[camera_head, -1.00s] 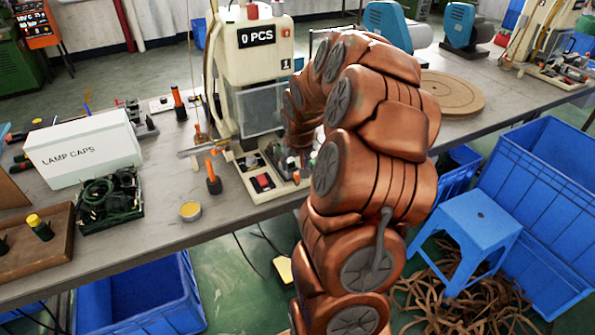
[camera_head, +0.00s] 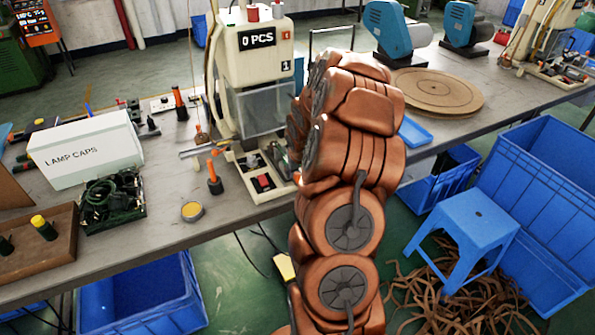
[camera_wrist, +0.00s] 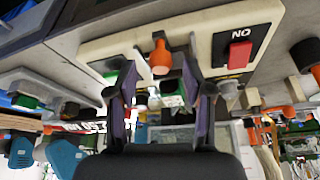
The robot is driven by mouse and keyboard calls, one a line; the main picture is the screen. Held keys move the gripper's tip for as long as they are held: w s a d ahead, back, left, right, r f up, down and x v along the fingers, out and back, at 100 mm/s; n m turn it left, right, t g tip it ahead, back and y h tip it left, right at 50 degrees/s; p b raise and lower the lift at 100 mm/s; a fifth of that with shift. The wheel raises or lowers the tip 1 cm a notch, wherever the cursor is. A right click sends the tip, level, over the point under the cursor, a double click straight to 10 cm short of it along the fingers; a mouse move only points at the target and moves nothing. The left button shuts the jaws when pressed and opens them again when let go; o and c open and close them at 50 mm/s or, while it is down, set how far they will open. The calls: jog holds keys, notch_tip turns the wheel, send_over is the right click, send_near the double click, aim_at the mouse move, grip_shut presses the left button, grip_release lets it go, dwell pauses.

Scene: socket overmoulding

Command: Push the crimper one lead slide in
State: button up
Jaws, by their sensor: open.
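Crimper one (camera_head: 251,60) is the cream machine with the "0 PCS" display and a "1" label, standing on the bench. Its base (camera_head: 247,185) carries a red switch (camera_head: 263,183), which also shows in the wrist view (camera_wrist: 240,55). In the wrist view my gripper (camera_wrist: 160,75) is open, with its two dark fingers apart over the base. An orange knob (camera_wrist: 160,57) shows between the fingertips, with nothing gripped. I cannot tell whether this knob belongs to the lead slide. In the head view my arm hides most of the gripper and the base's right part.
An orange-handled tool (camera_head: 214,179) stands left of the base, near a small yellow tin (camera_head: 192,211). A white lamp caps box (camera_head: 85,150) is farther left. A blue tray (camera_head: 414,133) and a round wooden disc (camera_head: 437,92) lie to the right. A blue stool (camera_head: 470,220) stands on the floor.

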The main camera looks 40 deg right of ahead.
jog(key=shift+w+d+f, duration=0.15)
jog(key=shift+w+f, duration=0.05)
jog(key=shift+f, duration=0.4)
grip_shut()
dwell(0.4)
